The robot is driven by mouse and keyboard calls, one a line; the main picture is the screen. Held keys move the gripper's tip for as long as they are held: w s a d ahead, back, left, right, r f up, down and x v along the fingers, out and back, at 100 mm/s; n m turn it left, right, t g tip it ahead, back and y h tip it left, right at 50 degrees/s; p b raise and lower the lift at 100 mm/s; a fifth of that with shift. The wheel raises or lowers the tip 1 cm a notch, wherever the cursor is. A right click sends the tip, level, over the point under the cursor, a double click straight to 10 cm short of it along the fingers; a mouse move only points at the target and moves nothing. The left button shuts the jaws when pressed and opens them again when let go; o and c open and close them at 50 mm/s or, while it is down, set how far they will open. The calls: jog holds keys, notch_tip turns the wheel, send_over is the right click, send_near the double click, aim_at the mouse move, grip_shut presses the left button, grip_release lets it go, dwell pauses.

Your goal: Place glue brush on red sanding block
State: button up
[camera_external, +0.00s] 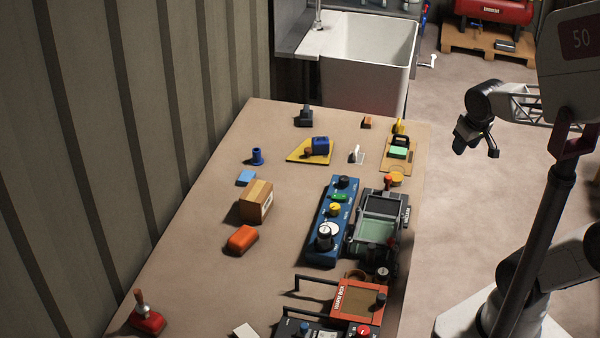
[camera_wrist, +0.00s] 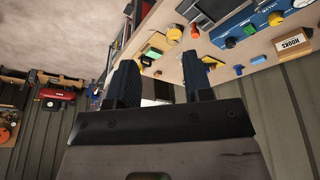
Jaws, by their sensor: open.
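An orange-red rounded block (camera_external: 242,239), which looks like the red sanding block, lies on the bench in front of a cardboard box. At the bench's near left corner is a red base (camera_external: 148,321) with an upright brown handle (camera_external: 140,298). I cannot tell whether this is the glue brush or another tool. My gripper (camera_external: 474,138) hangs off the bench's right side, over the floor, far from both. In the wrist view my gripper (camera_wrist: 161,86) has its two dark fingers apart, with nothing seen between them.
The cardboard box (camera_external: 257,201) stands mid-bench; its HOOKS label shows in the wrist view (camera_wrist: 293,44). The bench's left side is mostly clear.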

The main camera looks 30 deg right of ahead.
jog(key=shift+m+g, duration=0.3)
jog(key=shift+g, duration=0.1)
jog(key=s, duration=0.2)
jog(key=s+d, duration=0.1)
jog(key=s, duration=0.1)
jog(key=shift+f, duration=0.4)
dwell(0.6)
